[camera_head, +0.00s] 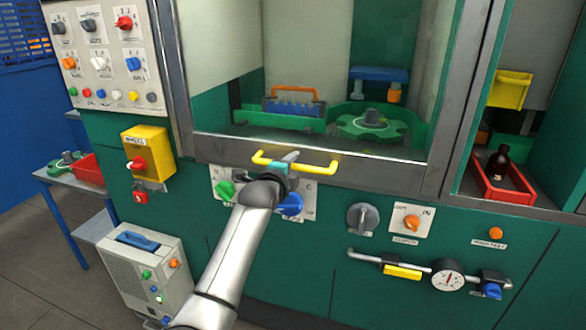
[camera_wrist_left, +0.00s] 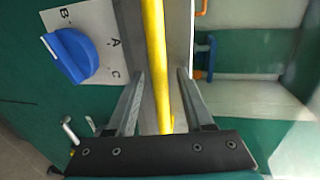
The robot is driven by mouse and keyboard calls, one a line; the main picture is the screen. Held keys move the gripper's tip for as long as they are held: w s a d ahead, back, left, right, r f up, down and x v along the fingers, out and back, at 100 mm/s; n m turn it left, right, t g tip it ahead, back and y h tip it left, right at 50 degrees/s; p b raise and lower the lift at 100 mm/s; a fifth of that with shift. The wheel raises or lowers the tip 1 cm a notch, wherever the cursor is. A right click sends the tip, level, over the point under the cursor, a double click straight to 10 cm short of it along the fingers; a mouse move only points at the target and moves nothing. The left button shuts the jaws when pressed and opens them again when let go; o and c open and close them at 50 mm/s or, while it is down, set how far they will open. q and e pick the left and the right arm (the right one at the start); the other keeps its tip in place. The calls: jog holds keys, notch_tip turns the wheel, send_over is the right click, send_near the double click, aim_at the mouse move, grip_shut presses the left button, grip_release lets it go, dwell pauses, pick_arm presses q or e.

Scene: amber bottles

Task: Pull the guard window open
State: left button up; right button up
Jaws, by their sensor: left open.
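The guard window (camera_head: 330,80) is a clear pane in a grey metal frame on the green machine, and its lower rail sits low across the opening. A yellow bar handle (camera_head: 318,169) runs along that rail. My left gripper (camera_head: 283,162) is at the left half of the handle. In the left wrist view the yellow handle (camera_wrist_left: 157,60) runs between the two fingers of my open left gripper (camera_wrist_left: 160,95), with a gap on both sides. The gripper covers part of the handle in the head view. My right gripper is not in view.
Behind the pane are a green turntable (camera_head: 372,124) and a blue rack with an orange handle (camera_head: 294,105). A blue knob (camera_head: 290,205) and a green knob (camera_head: 225,190) sit just below the handle. A red bin (camera_head: 502,180) holding an amber bottle (camera_head: 498,161) stands right.

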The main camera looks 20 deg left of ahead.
pick_arm(q)
grip_shut()
dwell(0.5)
dwell(1.0)
